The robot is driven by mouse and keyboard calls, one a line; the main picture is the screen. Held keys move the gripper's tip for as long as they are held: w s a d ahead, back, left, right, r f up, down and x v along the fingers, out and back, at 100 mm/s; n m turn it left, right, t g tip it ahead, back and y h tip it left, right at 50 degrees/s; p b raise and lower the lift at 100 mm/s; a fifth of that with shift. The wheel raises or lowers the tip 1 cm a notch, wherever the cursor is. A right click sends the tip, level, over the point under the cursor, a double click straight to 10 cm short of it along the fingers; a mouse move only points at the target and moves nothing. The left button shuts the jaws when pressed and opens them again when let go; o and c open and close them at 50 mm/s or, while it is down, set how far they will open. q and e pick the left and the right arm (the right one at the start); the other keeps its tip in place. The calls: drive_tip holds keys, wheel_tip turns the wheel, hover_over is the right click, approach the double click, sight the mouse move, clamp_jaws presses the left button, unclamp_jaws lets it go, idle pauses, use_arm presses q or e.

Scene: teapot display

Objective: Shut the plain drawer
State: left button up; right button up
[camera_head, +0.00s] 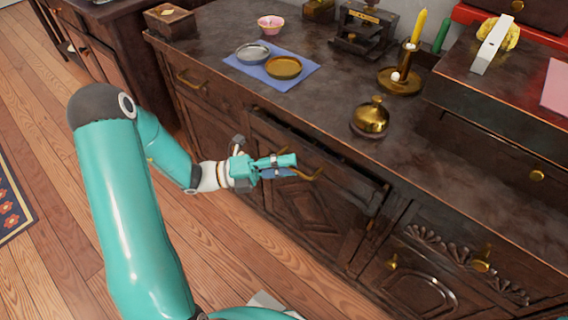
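The plain drawer (345,172) is in the middle of the dark wooden cabinet, below the worktop. It stands partly open, with a dark gap behind the top of its front. Its brass handle (312,176) is on the drawer front. My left gripper (292,166) is in front of the drawer, at the left side of the handle. Its fingers look close together, but I cannot tell whether they are shut or touch the handle. My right gripper is not in view.
A carved drawer (460,258) is to the right, and a closed drawer (200,88) to the left. On the worktop are a blue cloth (250,73) with two dishes, a brass bell (371,118) and a candlestick (400,82). The wooden floor (50,235) is clear at the left.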

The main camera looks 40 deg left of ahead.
use_arm(q)
drive_tip(key=shift+w+d, duration=0.3)
drive_tip(key=shift+d, duration=0.1)
clamp_jaws()
